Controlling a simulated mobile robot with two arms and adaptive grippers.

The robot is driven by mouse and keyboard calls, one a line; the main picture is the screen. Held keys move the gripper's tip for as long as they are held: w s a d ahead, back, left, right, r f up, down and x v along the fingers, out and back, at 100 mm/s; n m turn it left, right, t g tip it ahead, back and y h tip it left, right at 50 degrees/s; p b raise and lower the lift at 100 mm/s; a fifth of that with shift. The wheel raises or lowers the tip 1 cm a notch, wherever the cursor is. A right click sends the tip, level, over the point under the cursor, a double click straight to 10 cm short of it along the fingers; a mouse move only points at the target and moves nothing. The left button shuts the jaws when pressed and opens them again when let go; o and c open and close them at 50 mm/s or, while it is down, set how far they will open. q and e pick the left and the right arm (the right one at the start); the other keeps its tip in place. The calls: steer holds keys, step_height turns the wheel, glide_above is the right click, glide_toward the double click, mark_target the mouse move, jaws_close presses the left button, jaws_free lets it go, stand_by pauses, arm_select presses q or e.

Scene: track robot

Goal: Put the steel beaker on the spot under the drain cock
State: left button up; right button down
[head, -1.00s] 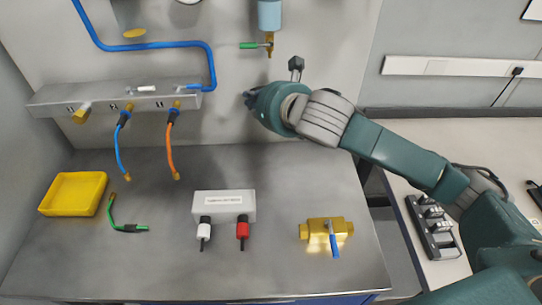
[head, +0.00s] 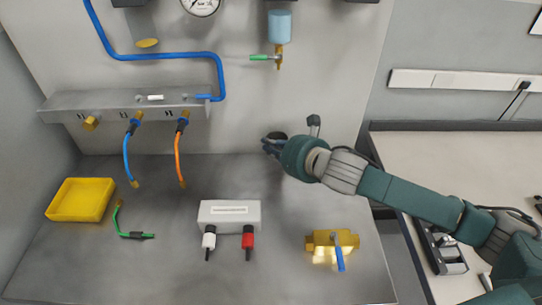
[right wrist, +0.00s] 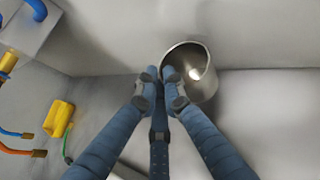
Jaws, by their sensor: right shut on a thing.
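My right gripper (head: 270,143) reaches in from the right near the back wall, low over the bench and below the drain cock. In the right wrist view its fingers (right wrist: 162,80) are closed on the rim of the steel beaker (right wrist: 207,85), which appears open end towards the camera. In the head view the beaker is mostly hidden behind the gripper. The drain cock (head: 278,60), brass with a green lever, hangs under a light-blue bowl (head: 280,27) on the wall. The spot under it is not visible. My left gripper is not in view.
A white box (head: 229,214) with a white and a red plug stands mid-bench. A brass valve (head: 332,240) is at front right, a yellow tray (head: 80,200) at left. Blue (head: 127,158) and orange (head: 179,160) hoses hang from the manifold (head: 120,105). Bench between box and wall is clear.

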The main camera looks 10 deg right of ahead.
steer(key=shift+f, duration=2.25)
steer(key=c, duration=1.9)
jaws_free()
steer(key=shift+f, duration=0.1)
steer(key=shift+o, duration=0.2)
steer(key=b+v, duration=0.1)
steer(key=v, duration=1.1)
